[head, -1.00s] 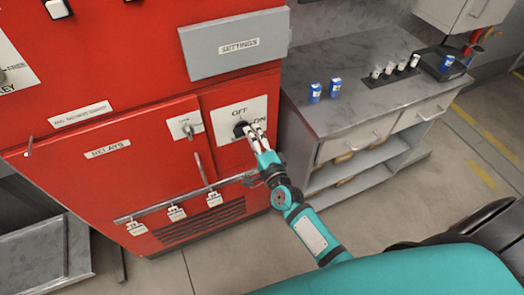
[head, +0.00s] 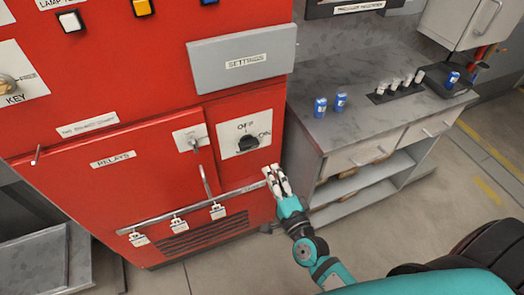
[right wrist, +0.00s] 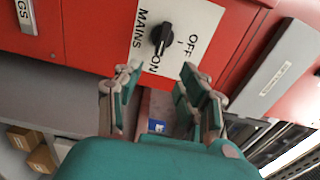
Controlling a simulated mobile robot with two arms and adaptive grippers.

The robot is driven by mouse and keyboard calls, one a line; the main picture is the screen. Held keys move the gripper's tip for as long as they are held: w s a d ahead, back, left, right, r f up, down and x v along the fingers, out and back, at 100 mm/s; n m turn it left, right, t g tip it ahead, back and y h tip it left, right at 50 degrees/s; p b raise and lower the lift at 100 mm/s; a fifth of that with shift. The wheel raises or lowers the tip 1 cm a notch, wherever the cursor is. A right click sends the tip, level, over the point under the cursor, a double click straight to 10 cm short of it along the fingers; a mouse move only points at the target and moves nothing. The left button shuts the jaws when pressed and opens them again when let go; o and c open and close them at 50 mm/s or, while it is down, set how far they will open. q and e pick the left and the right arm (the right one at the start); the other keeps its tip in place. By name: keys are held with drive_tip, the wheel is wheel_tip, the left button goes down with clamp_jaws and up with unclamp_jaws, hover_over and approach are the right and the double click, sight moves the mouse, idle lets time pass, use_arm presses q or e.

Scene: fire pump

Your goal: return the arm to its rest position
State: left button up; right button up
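My right gripper (head: 273,168) hangs in front of the red cabinet, below and to the right of the black mains knob (head: 248,143), and is apart from it. In the right wrist view its fingers (right wrist: 161,72) stand apart with nothing between them. The knob (right wrist: 162,38) shows there on its white plate, beyond the fingertips, with one end toward the ON mark. My right arm, teal and grey, comes in from the lower right of the head view. My left gripper is not in view.
The red cabinet (head: 110,185) has a grey settings box (head: 240,62) and a rail with hanging tags (head: 178,224). To the right stands a grey counter (head: 350,130) with blue cans (head: 320,107) and shelves.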

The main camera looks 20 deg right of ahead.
drive_tip(key=s+f+n+g, duration=0.3)
drive_tip(key=s+f+n, duration=0.15)
drive_tip(key=f, duration=0.55)
drive_tip(key=s+f+n+g+y, duration=0.1)
drive_tip(key=s+f+n+g, duration=0.3)
drive_tip(key=f, duration=0.7)
drive_tip(key=s+f+n+g, duration=0.25)
drive_tip(key=s+f, duration=0.25)
drive_tip(key=f, duration=0.5)
drive_tip(key=s+d+f+n+g, duration=0.2)
drive_tip(key=s+f, duration=0.5)
drive_tip(key=s, duration=0.5)
drive_tip(key=s+d+f+n+g+h, duration=0.1)
drive_tip(key=s+f+n+g, duration=0.4)
drive_tip(key=s, duration=0.8)
wheel_tip(320, 180, down, 2)
drive_tip(key=shift+s+d+f+n+h, duration=0.1)
drive_tip(key=shift+s+d+n+h, duration=0.15)
drive_tip(key=shift+d+n, duration=0.65)
drive_tip(key=shift+w+a+g, duration=0.1)
drive_tip(key=shift+a+g, duration=0.15)
